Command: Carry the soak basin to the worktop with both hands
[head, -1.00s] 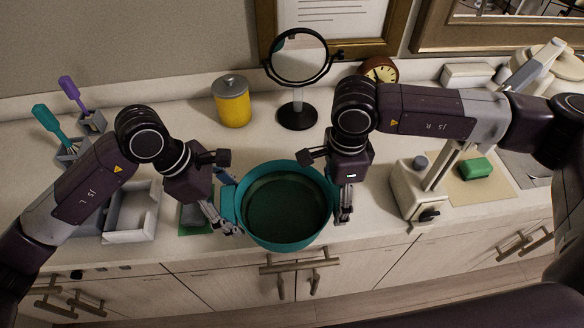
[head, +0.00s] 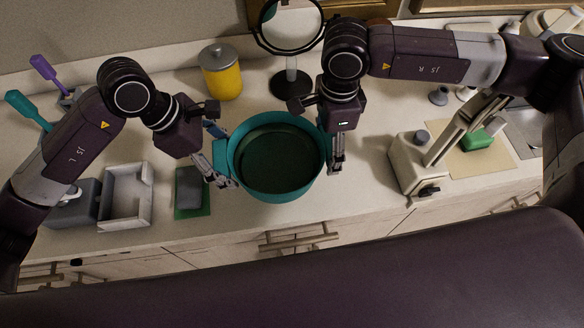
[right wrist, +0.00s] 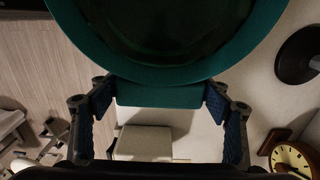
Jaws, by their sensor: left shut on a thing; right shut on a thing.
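The soak basin (head: 275,194) is a round teal tub with a dark inside. It appears level over the front part of the pale worktop (head: 380,205) in the head view. I cannot tell whether its base touches the worktop. My left gripper (head: 221,158) is shut on the basin's left side. My right gripper (head: 338,158) is shut on its right side. In the right wrist view, the right gripper's blue-padded fingers (right wrist: 160,97) are on both sides of the teal handle tab, below the basin's rim (right wrist: 160,76). The left grip's contact is partly hidden.
A green mat with a grey block (head: 190,187) and a pale tray (head: 125,195) lie left of the basin. A yellow jar (head: 222,78) and a round mirror (head: 290,25) stand behind. A beige device (head: 410,165) stands to the right.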

